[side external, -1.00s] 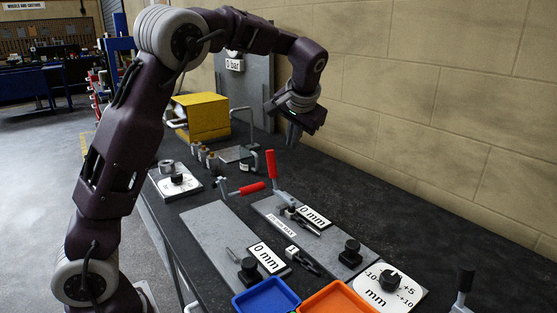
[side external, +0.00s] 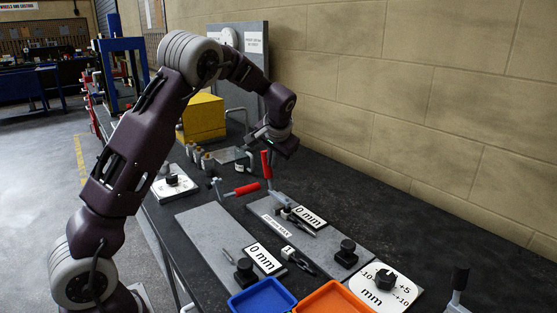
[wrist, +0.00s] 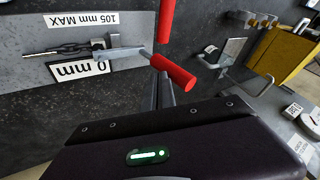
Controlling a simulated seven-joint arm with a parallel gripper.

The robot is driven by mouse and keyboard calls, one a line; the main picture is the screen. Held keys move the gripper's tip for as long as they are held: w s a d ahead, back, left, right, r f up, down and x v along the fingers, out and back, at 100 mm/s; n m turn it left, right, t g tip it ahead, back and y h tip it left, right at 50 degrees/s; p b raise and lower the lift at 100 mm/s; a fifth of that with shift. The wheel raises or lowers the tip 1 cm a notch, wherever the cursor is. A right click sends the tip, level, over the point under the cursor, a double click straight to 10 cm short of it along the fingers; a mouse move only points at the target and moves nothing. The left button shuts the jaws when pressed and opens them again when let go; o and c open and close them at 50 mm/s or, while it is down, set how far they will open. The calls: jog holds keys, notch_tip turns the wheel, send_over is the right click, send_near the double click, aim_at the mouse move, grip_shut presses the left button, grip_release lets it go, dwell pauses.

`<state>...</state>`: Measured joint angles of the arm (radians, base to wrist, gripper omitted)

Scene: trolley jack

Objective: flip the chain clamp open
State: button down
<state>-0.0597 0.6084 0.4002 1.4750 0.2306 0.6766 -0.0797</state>
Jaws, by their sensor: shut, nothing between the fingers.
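A clamp with a red handle (side external: 266,165) standing nearly upright is at the far end of the grey plate marked 105 mm MAX (side external: 259,209). A second red handle (side external: 247,189) lies low at the left plate (side external: 205,235), and shows in the wrist view (wrist: 165,20).
A blue bin (side external: 262,297) and an orange bin (side external: 335,300) stand at the front. A dial plate (side external: 377,287) is at the right. A yellow box (side external: 203,118) and several small metal parts are behind.

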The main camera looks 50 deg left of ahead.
dwell(0.3)
jog(key=shift+a+r+h, duration=0.1)
jog(key=shift+a+h, duration=0.7)
jog(key=shift+a, duration=0.25)
jog(key=shift+a+f+n+h, duration=0.15)
jog(key=shift+a+f+h, duration=0.55)
jog(key=shift+a+f, duration=0.85)
jog(key=shift+a+f+n+h, duration=0.1)
jog(key=shift+a+f+h, duration=0.8)
jog(key=shift+a, duration=1)
jog(key=shift+a+f+n+h, duration=0.15)
jog(key=shift+a+f+h, duration=0.35)
jog(key=shift+a+f, duration=1.25)
jog(key=shift+f, duration=0.1)
jog(key=shift+s+f, duration=0.1)
jog(key=shift+f, duration=0.05)
jog(key=v, duration=0.8)
